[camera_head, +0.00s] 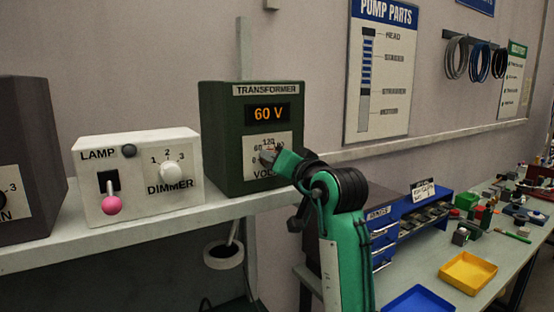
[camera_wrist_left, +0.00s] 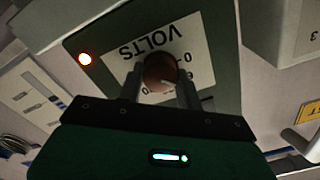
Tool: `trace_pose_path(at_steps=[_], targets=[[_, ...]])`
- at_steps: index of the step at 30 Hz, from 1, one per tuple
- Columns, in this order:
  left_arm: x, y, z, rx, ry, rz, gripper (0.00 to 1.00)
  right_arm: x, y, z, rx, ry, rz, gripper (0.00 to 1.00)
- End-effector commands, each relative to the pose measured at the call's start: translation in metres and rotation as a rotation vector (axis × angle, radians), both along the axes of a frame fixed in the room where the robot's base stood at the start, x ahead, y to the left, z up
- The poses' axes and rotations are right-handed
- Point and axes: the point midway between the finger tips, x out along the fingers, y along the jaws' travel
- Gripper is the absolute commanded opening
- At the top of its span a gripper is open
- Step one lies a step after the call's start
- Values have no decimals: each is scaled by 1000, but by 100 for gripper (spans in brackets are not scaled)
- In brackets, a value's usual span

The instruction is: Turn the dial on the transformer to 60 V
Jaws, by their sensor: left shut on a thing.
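The transformer (camera_head: 222,140) is a dark green box on the shelf, and its lit display (camera_head: 269,113) reads 60 V. Its white VOLTS panel carries a scale whose 60 and 120 marks show in the head view. My left gripper (camera_head: 270,157) is at this panel and largely covers the dial there. In the left wrist view the round brown dial (camera_wrist_left: 160,70) sits between the two fingers of my left gripper (camera_wrist_left: 160,84), which is shut on it. The VOLTS lettering appears upside down in that view. My right gripper is in neither view.
Left of the transformer stands a white dimmer box (camera_head: 138,178) with a pink-knobbed lever (camera_head: 112,204). A dark box (camera_head: 25,160) stands at the far left. A lower bench at right holds blue drawers, a yellow tray (camera_head: 467,272) and a blue tray (camera_head: 420,300).

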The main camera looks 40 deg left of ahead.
Motion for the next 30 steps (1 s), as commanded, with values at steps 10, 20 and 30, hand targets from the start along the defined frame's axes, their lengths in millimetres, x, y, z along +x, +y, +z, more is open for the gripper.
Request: trace_pose_path(at_steps=[10,20,30], targets=[[0,0,2,7,8,-1,13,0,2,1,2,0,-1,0],[0,0,1,5,8,-1,57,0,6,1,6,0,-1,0],[1,1,1,4,9,-1,57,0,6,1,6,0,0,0]])
